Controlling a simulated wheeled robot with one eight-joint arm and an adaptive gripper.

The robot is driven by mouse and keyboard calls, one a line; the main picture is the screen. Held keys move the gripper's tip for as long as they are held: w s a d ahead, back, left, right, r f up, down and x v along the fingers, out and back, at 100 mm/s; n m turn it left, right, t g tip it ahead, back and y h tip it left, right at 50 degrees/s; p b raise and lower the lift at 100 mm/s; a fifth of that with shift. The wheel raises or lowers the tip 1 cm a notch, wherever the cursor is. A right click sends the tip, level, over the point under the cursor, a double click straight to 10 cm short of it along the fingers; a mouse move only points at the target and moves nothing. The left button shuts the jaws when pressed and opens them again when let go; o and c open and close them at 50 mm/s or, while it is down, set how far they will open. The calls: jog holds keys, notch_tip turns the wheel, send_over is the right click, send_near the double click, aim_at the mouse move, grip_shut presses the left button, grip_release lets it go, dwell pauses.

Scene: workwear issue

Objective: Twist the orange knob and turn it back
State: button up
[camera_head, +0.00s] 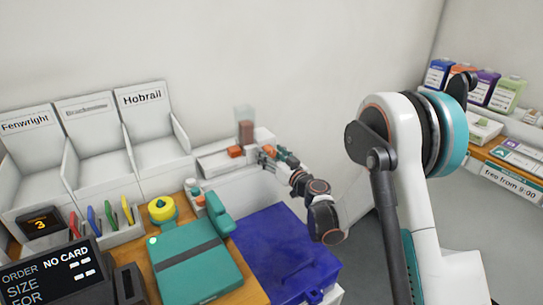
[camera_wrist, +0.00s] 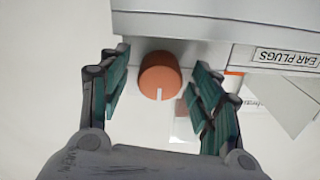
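The orange knob (camera_wrist: 160,75) is a round cap with a pale line at its lower edge, on the front of a light grey dispenser (camera_wrist: 175,25) labelled "EAR PLUGS". My gripper (camera_wrist: 161,88) is open, with one teal-padded finger on each side of the knob. In the wrist view a gap shows between each finger and the knob. In the head view my gripper (camera_head: 266,156) is at the dispenser, beside a clear hopper (camera_head: 245,115) with orange-brown contents. Small orange parts show below the hopper there; I cannot tell which is the knob.
White bins (camera_head: 155,130) stand to the left along the wall. A teal scale-like box (camera_head: 195,268) and a blue crate (camera_head: 285,255) are in front of the dispenser. A yellow round item (camera_head: 161,208) sits on the wooden counter. Another shelf (camera_head: 525,165) is at the right.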

jog(key=v, duration=1.2)
jog(key=shift+r, duration=0.1)
jog(key=s+d+r+g+h, duration=0.2)
jog(key=s+r+g, duration=0.2)
jog(key=s+r, duration=0.6)
jog(key=s+d+m+g+h, duration=0.1)
jog(key=s+d+h, duration=0.1)
jog(key=s+d, duration=0.3)
jog(key=s+d+f+m+g+h, duration=0.1)
jog(key=s+d, duration=0.4)
jog(key=s, duration=0.6)
jog(key=s+d+f+m+g+h, duration=0.1)
jog(key=s+d+h, duration=0.3)
jog(key=s, duration=0.4)
jog(key=shift+s+d+m+g+h, duration=0.2)
jog(key=shift+d+m+g+h, duration=0.25)
jog(key=shift+m, duration=0.45)
